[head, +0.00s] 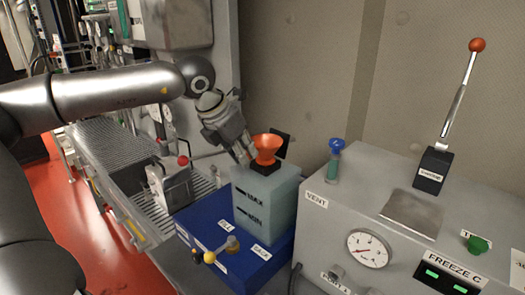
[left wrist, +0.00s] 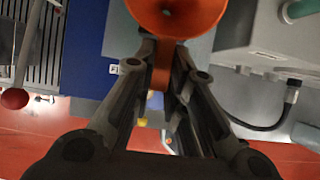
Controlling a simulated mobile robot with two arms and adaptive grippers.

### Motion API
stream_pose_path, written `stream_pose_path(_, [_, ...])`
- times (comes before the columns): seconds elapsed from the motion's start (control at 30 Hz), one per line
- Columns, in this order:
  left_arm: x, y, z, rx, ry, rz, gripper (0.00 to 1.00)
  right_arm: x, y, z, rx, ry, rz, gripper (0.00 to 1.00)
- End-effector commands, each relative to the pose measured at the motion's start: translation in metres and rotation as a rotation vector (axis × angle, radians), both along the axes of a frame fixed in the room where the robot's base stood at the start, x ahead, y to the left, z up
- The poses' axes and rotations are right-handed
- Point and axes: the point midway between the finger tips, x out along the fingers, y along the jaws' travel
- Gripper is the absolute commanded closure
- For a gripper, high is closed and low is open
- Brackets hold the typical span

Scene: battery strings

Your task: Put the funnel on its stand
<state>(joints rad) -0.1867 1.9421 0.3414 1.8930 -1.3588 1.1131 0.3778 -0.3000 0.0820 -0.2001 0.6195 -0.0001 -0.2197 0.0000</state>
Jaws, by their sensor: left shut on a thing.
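The orange funnel (head: 266,146) is at the top of the pale green tank (head: 263,205) marked MAX and MIN, over a dark neck. From here I cannot tell whether it rests in the opening or is just above it. My left gripper (head: 246,157) comes from the upper left and is shut on the funnel's side tab. In the left wrist view the fingers (left wrist: 163,58) close on an orange strip below the funnel's bowl (left wrist: 178,14). I cannot make out a funnel stand. My right gripper is not in view.
The tank stands on a blue box (head: 210,243) with a yellow-tipped lever (head: 210,257). A black flap (head: 281,137) is behind the funnel. A grey cabinet (head: 390,185) with a blue-topped vent (head: 335,160), gauge and red-knobbed lever (head: 463,85) stands right. A metal grating (head: 108,150) lies left.

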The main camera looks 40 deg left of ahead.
Motion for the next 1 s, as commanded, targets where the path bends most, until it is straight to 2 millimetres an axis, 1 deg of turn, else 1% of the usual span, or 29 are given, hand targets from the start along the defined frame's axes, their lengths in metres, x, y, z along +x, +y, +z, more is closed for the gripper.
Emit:
stream_pose_path(0.1, [0.000, 0.000, 0.007, 0.002, -0.001, 0.000, 1.00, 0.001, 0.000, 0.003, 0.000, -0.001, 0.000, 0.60])
stream_pose_path(0.8, [0.000, 0.000, 0.035, 0.001, -0.001, 0.000, 1.00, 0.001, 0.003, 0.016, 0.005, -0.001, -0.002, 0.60])
stream_pose_path(1.0, [0.000, 0.000, 0.038, -0.001, -0.001, 0.001, 1.00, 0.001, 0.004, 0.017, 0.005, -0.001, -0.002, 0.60])
